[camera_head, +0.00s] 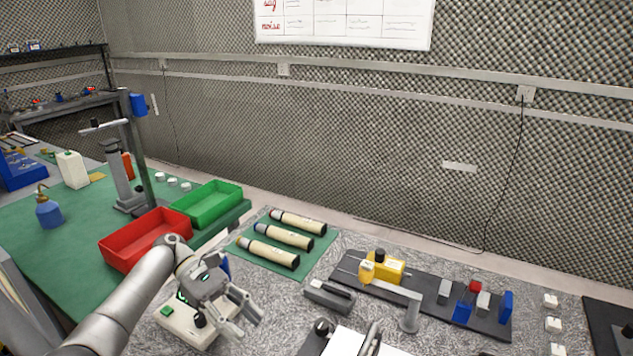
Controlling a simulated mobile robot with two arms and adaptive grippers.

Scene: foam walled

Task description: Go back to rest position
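My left gripper (240,318) is at the lower left of the head view, at the end of my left arm. Its two grey fingers point down and to the right and look spread apart, with nothing seen between them. My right gripper cannot be made out in the view.
Left: a green-topped bench with a red bin (147,240), a green bin (207,204), a stand and a blue bottle (48,212). Middle: several cream cylinders (283,238) on a green mat. Right: a dark rail (440,290) with a yellow block (388,268). A foam wall stands behind.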

